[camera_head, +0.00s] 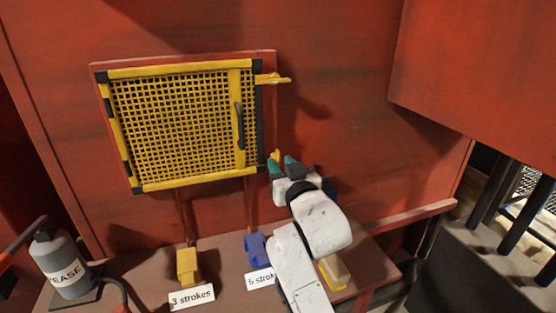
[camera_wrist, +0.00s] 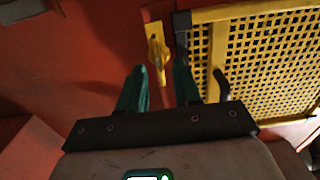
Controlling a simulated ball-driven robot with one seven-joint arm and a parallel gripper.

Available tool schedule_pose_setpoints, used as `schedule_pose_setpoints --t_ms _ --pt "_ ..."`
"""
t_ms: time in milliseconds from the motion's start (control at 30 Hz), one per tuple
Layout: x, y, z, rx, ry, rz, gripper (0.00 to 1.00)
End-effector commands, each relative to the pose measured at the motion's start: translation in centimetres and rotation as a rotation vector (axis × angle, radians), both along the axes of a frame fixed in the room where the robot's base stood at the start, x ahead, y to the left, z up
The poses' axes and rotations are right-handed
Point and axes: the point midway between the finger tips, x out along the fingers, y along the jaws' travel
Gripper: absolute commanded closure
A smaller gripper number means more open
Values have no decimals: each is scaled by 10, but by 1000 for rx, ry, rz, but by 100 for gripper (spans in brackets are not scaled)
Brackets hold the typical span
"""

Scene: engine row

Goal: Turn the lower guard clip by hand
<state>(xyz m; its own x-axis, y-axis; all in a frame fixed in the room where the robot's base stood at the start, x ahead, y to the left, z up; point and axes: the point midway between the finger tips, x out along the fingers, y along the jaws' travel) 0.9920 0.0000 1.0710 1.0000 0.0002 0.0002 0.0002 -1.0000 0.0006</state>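The lower guard clip (camera_head: 275,157) is a small yellow piece beside the lower right corner of the yellow mesh guard (camera_head: 251,130). My gripper partly hides it in the head view. In the wrist view the clip (camera_wrist: 157,55) shows a plate with a raised lever pointing toward my gripper. My gripper (camera_head: 283,163) is open, its two teal fingertips apart at the clip. In the wrist view the fingers (camera_wrist: 159,70) stand on either side of the lever's end, with gaps visible; I cannot tell the exact depth. The upper clip (camera_head: 272,79) lies sideways across the guard's edge.
A dark handle (camera_head: 239,125) is on the guard near the clips. Below are a yellow block (camera_head: 188,265), a blue block (camera_head: 256,246), stroke labels (camera_head: 191,297) and a grease canister (camera_head: 62,266). A red housing (camera_head: 480,70) juts out at right.

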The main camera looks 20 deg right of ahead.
Motion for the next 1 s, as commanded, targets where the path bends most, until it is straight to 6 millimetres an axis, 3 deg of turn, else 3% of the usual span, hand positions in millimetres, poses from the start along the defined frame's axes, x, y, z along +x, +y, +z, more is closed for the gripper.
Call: schedule_pose_setpoints --t_ms 233,600,933,1000 --pt "26 0 0 1 0 -1 67" --pt "30 0 0 1 0 0 67" --pt "30 0 0 0 0 0 98" --pt "30 0 0 0 1 0 100"
